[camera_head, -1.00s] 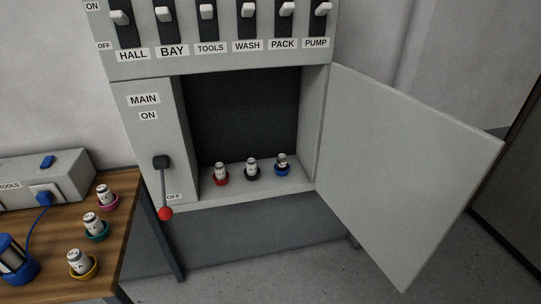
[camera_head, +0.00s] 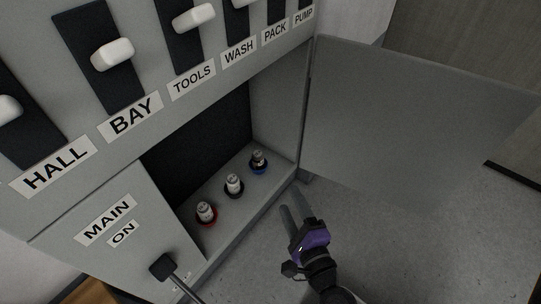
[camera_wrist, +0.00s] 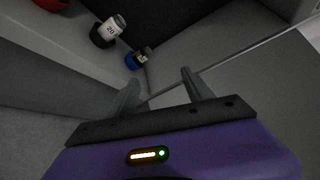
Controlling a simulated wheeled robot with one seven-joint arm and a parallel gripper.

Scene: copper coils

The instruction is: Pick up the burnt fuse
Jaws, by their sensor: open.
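Three small fuses stand upright in round holders on the floor of the open cabinet bay. The fuse in the blue holder (camera_head: 258,157) looks darker and smudged, like a burnt one. The fuse in the black holder (camera_head: 234,182) and the fuse in the red holder (camera_head: 206,210) look clean and white. My gripper (camera_head: 291,200) is open and empty, outside the bay and to the right of the fuses. In the wrist view my gripper's fingers (camera_wrist: 160,78) are apart, with the blue-holder fuse (camera_wrist: 143,53) beyond them, slightly left of centre.
The cabinet door (camera_head: 410,130) hangs open to the right of my gripper. The bay's front lip (camera_head: 245,216) lies between my gripper and the fuses. The main lever (camera_head: 162,267) points down at the bay's left. Labelled switches (camera_head: 112,54) are above.

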